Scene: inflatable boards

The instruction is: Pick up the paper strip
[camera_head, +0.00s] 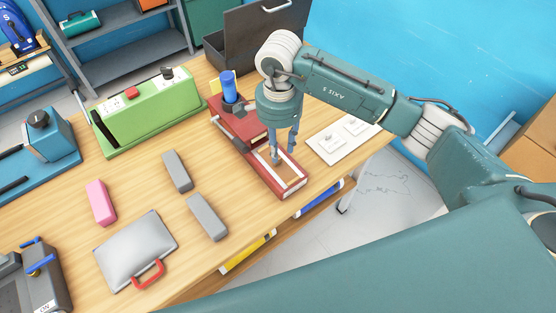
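A red device (264,172) with a pale, frame-like top lies near the right edge of the wooden table. A narrow white strip (293,187) shows along its near end; I cannot tell whether this is the loose paper strip or part of the device. My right gripper (284,156) points down over the device's top, with its two fingers apart. I see nothing between them, and contact with the surface cannot be told. The fingers hide part of the device's top. My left gripper is not in view.
A red block with a blue cylinder (229,86) stands behind the device. White switch plates (343,138) lie to its right. A dark open case (225,50) stands at the back. Grey blocks (207,218), a pink block (101,203) and a silver case (135,247) lie left.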

